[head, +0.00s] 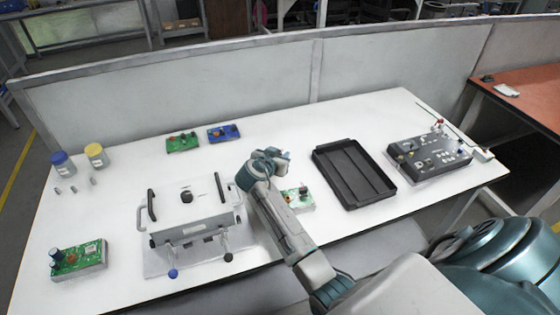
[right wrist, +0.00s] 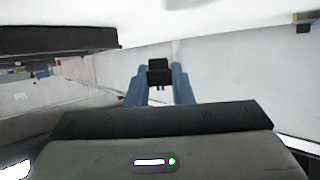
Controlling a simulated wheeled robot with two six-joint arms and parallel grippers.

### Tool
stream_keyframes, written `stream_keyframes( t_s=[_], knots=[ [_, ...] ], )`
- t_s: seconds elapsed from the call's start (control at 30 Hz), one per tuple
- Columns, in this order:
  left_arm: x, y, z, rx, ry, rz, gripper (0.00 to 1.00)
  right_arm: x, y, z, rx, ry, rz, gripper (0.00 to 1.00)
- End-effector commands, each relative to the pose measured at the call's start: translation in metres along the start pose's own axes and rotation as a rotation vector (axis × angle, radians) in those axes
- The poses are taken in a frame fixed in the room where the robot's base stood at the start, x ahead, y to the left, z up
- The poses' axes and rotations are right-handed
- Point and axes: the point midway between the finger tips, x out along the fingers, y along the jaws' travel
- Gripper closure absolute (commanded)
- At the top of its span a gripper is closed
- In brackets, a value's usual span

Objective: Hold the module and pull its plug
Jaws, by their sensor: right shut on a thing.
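My right gripper (head: 284,157) is above the middle of the white table. A green board (head: 182,142) and a blue board (head: 223,133) lie at the back. Another green board (head: 78,261) lies at front left. I cannot tell which board the plug belongs to. My left gripper is not in view.
A white box fixture with black handles (head: 185,208) stands left of my arm. An empty black tray (head: 352,172) and a dark control box (head: 428,158) stand to the right. Two jars (head: 64,162) stand at the left. A grey partition (head: 230,75) runs behind the table.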

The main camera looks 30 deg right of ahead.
Motion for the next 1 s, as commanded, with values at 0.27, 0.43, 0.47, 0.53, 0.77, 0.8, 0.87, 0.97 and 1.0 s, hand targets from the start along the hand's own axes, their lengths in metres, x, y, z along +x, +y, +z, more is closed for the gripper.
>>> stream_keyframes(
  t_s=[0.27, 0.43, 0.47, 0.53, 0.77, 0.8, 0.87, 0.97, 1.0],
  knots=[
    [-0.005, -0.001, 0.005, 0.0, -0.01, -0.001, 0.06, 0.011, 0.0, 0.028, -0.002, -0.002, -0.001, 1.0],
    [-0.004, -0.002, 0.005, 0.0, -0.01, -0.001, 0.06, 0.011, 0.0, 0.028, -0.001, -0.001, -0.002, 1.0],
    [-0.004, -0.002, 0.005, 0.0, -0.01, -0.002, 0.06, 0.011, 0.0, 0.028, -0.001, -0.001, -0.002, 1.0],
    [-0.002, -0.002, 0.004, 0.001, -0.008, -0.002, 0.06, 0.012, 0.0, 0.03, -0.001, -0.001, -0.002, 1.0],
    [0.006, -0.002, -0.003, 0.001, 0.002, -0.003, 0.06, 0.015, 0.0, 0.037, -0.002, -0.002, -0.001, 1.0],
    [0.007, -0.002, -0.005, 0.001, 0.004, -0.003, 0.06, 0.015, 0.0, 0.038, -0.002, -0.002, -0.001, 1.0],
    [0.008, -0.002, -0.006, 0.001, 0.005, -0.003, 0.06, 0.016, 0.001, 0.04, -0.003, -0.003, -0.001, 1.0],
    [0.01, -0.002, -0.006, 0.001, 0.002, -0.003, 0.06, 0.016, 0.001, 0.043, -0.005, -0.005, 0.0, 1.0],
    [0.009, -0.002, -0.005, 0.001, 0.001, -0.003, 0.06, 0.016, 0.001, 0.043, -0.006, -0.006, 0.0, 1.0]
  ],
)
